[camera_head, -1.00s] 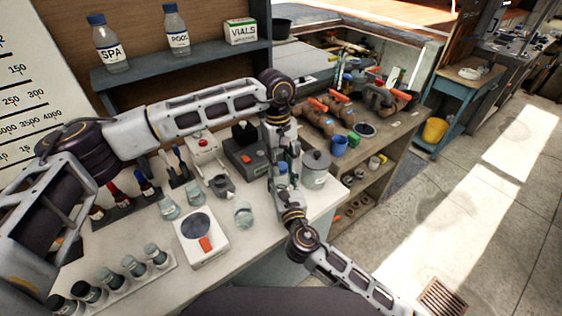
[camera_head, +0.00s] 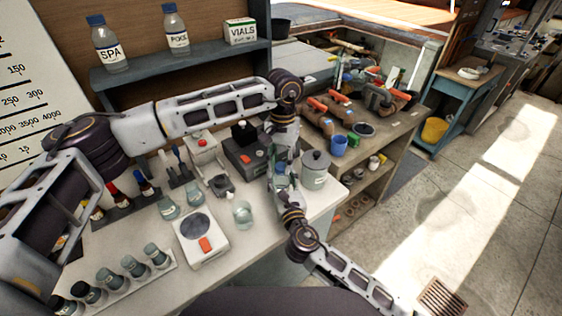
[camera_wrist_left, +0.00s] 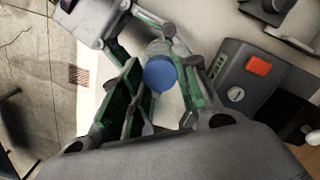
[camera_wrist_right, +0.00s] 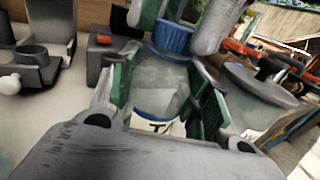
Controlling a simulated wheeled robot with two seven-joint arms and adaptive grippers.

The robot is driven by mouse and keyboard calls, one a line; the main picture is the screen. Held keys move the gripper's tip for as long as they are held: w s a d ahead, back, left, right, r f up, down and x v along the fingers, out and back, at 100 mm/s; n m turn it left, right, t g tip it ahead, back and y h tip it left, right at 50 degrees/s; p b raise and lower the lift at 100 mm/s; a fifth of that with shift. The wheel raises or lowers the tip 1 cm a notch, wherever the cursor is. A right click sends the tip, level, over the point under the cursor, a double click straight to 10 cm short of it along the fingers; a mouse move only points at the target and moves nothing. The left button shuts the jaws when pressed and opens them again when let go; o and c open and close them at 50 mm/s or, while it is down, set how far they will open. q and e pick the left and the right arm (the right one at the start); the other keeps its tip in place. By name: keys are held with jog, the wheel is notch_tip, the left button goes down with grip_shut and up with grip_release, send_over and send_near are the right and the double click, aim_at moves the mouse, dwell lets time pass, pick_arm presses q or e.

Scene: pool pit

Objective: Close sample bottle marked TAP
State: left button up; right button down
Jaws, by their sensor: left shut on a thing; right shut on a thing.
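The sample bottle (camera_wrist_right: 160,85) is clear, with a white label whose visible part starts with "T". It stands upright between the fingers of my right gripper (camera_wrist_right: 165,100), which is shut on its body. The blue cap (camera_wrist_right: 172,38) is at the bottle's top, and I cannot tell how tightly it sits. My left gripper (camera_wrist_left: 165,85) is shut on the cap from above; the cap (camera_wrist_left: 160,73) shows between its fingers in the left wrist view. In the head view the two grippers meet over the bench's right part and mostly hide the bottle.
A grey lidded pot (camera_head: 315,168) stands close right of the grippers. A glass beaker (camera_head: 243,213), a white scale (camera_head: 201,238) and a dark box with a red button (camera_head: 245,155) are to the left. A rack of vials (camera_head: 120,280) lies at the front left.

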pick_arm(q)
jog(key=m, duration=0.4)
jog(key=shift+m+y, duration=0.4)
jog(key=shift+m, duration=1.6)
jog(key=o, duration=0.6)
jog(key=shift+r, duration=0.1)
jog(key=shift+r, duration=2.15)
